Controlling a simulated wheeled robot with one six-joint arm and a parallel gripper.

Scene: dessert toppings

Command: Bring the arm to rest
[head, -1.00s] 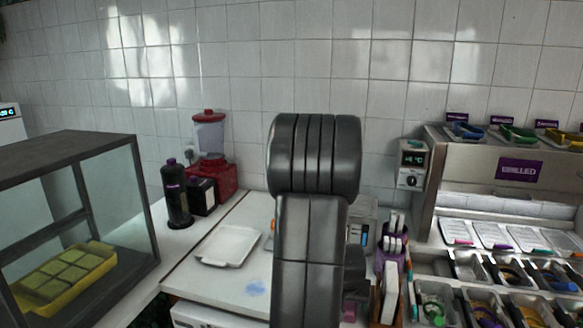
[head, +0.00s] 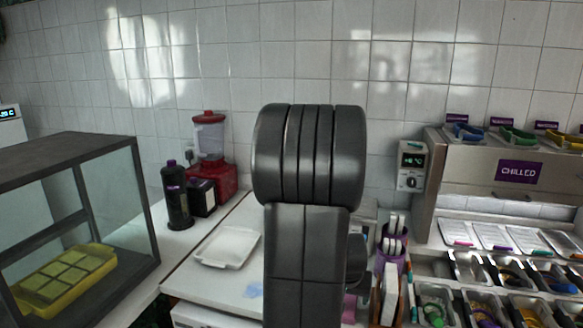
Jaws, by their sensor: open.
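My dark grey arm stands upright in the middle of the head view, with its thick rounded joint at the top. My gripper does not show; it is out of sight or hidden by the arm. The arm covers part of the white counter (head: 215,280) and things behind it. No held object is visible.
A white tray (head: 228,248) lies on the counter left of the arm. A red blender (head: 211,150) and a dark bottle (head: 176,196) stand farther left, near a glass case (head: 100,200). A purple holder (head: 392,250) and topping bins (head: 480,305) are at right.

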